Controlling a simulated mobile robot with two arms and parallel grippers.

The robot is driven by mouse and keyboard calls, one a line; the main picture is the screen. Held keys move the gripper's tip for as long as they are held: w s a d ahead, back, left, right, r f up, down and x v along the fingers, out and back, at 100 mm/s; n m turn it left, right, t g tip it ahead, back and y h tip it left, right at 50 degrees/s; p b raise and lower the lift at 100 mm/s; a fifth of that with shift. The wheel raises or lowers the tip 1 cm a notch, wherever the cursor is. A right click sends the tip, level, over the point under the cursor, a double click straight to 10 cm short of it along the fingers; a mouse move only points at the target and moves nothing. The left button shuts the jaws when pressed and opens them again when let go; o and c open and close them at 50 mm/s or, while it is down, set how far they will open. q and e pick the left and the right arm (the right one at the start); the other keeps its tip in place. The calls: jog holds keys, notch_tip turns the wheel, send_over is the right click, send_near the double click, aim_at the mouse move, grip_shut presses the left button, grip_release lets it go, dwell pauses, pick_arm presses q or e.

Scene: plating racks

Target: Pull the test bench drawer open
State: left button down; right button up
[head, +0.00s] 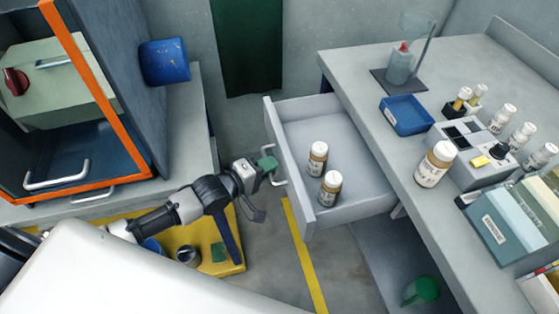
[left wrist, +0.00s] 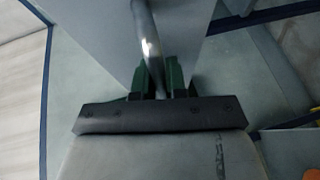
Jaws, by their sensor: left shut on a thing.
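The test bench drawer (head: 352,187) is a grey drawer that stands well out from under the bench, with its inside showing. Two brown bottles with white caps (head: 318,158) (head: 330,188) stand upright in it. My left gripper (head: 268,165) is at the silver handle (head: 277,172) on the drawer's front panel and is shut on it. In the left wrist view, the green fingers (left wrist: 160,78) close around the metal handle bar (left wrist: 148,40). My right gripper does not show in either view.
The bench top (head: 360,75) carries a blue tray (head: 407,115), several bottles and a grey device (head: 470,150). At left stands an orange-framed cabinet (head: 100,80). A yellow platform (head: 205,255) lies below my left arm. A green container (head: 421,290) is under the bench.

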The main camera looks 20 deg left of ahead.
pick_arm(q)
jog(key=shift+d, duration=0.1)
jog(key=c, duration=1.5)
grip_release()
jog(key=shift+o, duration=0.2)
jog(key=v, duration=1)
jog(key=shift+s+a, duration=0.2)
jog(key=shift+s, duration=0.15)
jog(key=shift+c, duration=0.5)
